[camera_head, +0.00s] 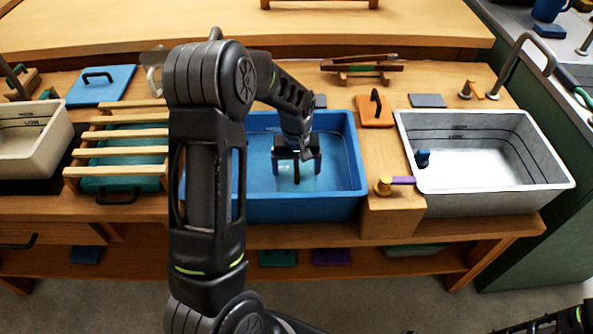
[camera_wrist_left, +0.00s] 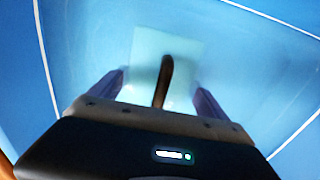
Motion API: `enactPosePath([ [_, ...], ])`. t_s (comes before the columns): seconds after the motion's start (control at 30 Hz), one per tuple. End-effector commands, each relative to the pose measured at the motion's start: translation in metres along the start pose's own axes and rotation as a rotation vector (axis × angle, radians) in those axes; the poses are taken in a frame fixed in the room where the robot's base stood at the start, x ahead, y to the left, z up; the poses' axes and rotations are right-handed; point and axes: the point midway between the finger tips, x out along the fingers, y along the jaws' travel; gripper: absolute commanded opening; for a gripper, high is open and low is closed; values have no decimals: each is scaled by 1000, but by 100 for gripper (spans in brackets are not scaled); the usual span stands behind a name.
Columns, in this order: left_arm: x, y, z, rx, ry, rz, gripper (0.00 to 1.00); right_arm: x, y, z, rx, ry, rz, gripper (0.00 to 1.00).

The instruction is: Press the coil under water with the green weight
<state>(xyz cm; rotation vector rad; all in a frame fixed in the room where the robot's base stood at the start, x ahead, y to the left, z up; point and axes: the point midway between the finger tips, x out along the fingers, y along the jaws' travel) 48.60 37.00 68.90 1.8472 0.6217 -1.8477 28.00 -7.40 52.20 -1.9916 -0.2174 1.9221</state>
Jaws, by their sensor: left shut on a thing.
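My left gripper (camera_head: 297,170) is low inside the blue basin (camera_head: 345,205), pointing down. In the left wrist view its two purplish fingertips (camera_wrist_left: 160,92) stand either side of a dark upright handle, and it is shut on that handle. The handle belongs to a pale green-blue slab, the green weight (camera_wrist_left: 150,60), which looks washed out against the blue basin floor. I cannot tell whether the weight touches the floor. The coil does not show; the weight or gripper may hide it. My right gripper is out of view.
A grey basin (camera_head: 560,180) with a small blue piece stands at right. Between the basins are an orange block (camera_head: 376,108) with a handle and a yellow-purple tap-like part (camera_head: 385,185). A slatted rack (camera_head: 125,133) and blue board (camera_head: 100,85) lie at left.

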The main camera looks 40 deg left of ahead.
Motion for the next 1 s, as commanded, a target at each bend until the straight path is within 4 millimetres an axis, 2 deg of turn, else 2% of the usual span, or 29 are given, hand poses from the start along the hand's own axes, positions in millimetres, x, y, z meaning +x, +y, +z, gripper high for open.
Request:
enactPosePath([
  [0.5,23,0,0,0,1,1,14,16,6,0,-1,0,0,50],
  [0.83,22,0,0,0,1,1,14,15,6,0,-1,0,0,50],
  [0.87,22,0,0,0,1,1,89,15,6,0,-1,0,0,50],
  [1.0,22,0,0,0,1,1,100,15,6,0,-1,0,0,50],
])
